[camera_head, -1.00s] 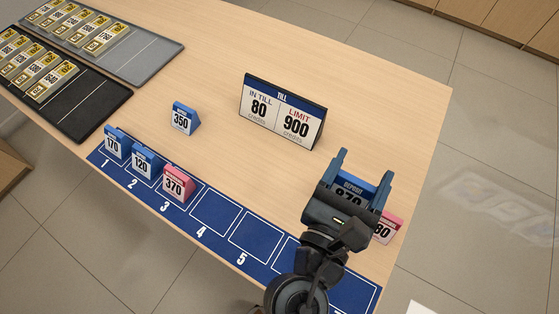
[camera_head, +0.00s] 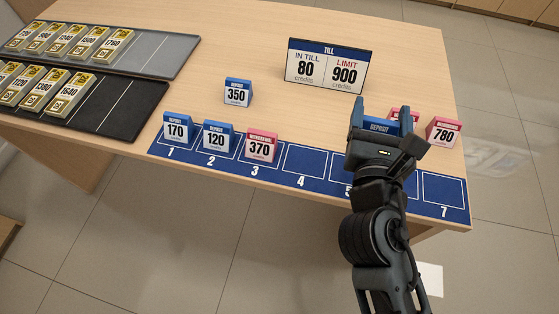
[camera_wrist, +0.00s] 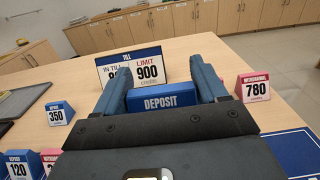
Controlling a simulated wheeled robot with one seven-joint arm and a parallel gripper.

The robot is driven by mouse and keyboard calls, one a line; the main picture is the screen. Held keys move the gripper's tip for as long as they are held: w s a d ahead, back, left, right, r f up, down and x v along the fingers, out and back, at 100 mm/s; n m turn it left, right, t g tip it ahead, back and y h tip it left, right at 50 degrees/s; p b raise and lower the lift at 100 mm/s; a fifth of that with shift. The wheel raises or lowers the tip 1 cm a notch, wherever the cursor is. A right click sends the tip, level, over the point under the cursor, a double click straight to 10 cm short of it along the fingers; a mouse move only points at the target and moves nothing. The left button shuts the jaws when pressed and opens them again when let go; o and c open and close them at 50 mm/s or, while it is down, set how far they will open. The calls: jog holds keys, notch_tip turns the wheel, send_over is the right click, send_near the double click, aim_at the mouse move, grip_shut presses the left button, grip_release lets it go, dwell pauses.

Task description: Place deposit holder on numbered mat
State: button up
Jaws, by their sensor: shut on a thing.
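My gripper (camera_head: 383,120) is shut on a blue deposit holder (camera_wrist: 168,101), whose "DEPOSIT" top shows between the fingers in the wrist view. Its number is hidden. In the head view the gripper is over the right part of the blue numbered mat (camera_head: 322,182) and hides much of spaces 5 and 6. I cannot tell the holder's height above the table. Deposit 170 (camera_head: 176,131) stands on space 1, deposit 120 (camera_head: 216,139) on space 2 and the pink withdrawal 370 (camera_head: 261,148) on space 3. Spaces 4 and 7 look empty.
Deposit 350 (camera_head: 238,93) stands behind the mat. Withdrawal 780 (camera_head: 443,133) stands behind space 7, with another pink holder (camera_head: 397,113) partly hidden behind my gripper. The till sign (camera_head: 328,67) stands farther back. Grey (camera_head: 174,58) and black (camera_head: 140,112) trays with gold-labelled blocks lie left.

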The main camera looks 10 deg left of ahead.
jog(key=a+f+b, duration=0.1)
jog(key=a+f, duration=0.1)
jog(key=a, duration=0.1)
jog(key=a+f+b, duration=0.1)
jog(key=a+f, duration=0.1)
jog(key=a, duration=0.2)
jog(key=a+f+b, duration=0.1)
jog(key=a+f, duration=0.1)
jog(key=a, duration=0.2)
jog(key=shift+w+f, duration=0.35)
jog(key=shift+w, duration=0.05)
jog(key=shift+f+b, duration=0.6)
jog(key=shift+f, duration=1.4)
jog(key=shift+f, duration=0.15)
jog(key=o, duration=1)
jog(key=shift+o, duration=0.2)
